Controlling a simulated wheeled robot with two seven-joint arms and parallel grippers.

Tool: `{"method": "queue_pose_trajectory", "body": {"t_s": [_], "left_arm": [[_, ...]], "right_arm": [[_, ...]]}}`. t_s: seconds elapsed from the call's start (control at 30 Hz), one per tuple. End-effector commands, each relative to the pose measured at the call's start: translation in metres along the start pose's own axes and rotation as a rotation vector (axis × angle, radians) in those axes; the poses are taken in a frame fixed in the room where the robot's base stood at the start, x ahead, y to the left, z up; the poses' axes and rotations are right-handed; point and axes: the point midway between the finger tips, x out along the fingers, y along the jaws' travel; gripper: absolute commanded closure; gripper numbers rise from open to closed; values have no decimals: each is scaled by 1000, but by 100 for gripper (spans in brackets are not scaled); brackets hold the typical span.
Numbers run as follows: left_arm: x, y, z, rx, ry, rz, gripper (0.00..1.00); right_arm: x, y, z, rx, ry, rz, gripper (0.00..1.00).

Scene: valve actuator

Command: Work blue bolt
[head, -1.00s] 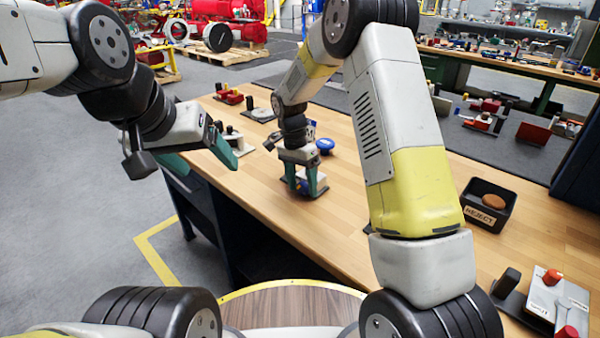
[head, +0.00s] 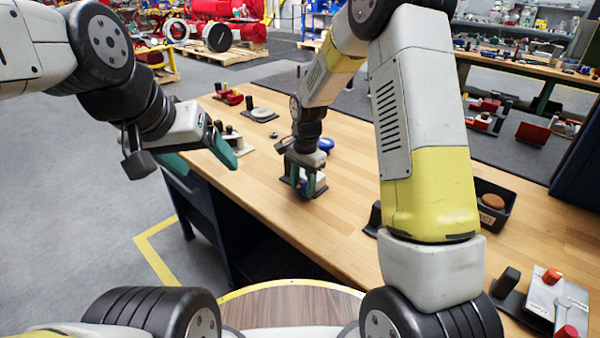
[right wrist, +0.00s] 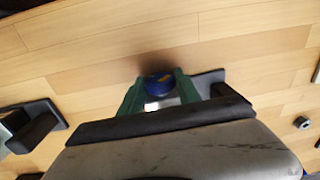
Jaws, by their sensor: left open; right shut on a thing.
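My right gripper (head: 305,183) points down at a small fixture on the wooden bench, near its front edge. Its green fingers are shut on a blue bolt head, which shows between them in the right wrist view (right wrist: 159,84). A pale part lies just under the blue piece, and the rest of the bolt is hidden. In the head view the fixture's dark base plate (head: 317,192) shows beside the fingers. My left gripper (head: 205,155) is open and empty, off the bench's left edge.
A blue round knob (head: 326,145) stands just behind the right gripper. A black reject bin (head: 508,212) holds a brown piece at right. Other small fixtures stand at the bench's far left (head: 261,114) and front right (head: 556,298).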

Motion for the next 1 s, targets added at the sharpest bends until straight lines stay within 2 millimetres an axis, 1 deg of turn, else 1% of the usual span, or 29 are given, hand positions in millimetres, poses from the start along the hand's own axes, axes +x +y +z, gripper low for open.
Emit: {"method": "queue_pose_trajectory", "body": {"t_s": [0.23,0.27,0.3,0.37,0.63,0.73,0.87,1.0], "left_arm": [[0,0,0,0,0,0,26],[0,0,0,0,0,0,26],[0,0,0,0,0,0,26],[0,0,0,0,0,0,26],[0,0,0,0,0,0,26],[0,0,0,0,0,0,26],[0,0,0,0,0,0,26],[0,0,0,0,0,0,26]], "right_arm": [[0,0,0,-1,0,-2,100],[0,0,0,-1,0,-2,58],[0,0,0,-1,0,-2,51],[0,0,0,-1,0,-2,39],[0,0,0,-1,0,-1,38],[-4,-1,0,-1,1,-2,38],[-21,-1,-1,-2,3,-4,38],[-46,-1,-1,-2,4,-5,38]]}}
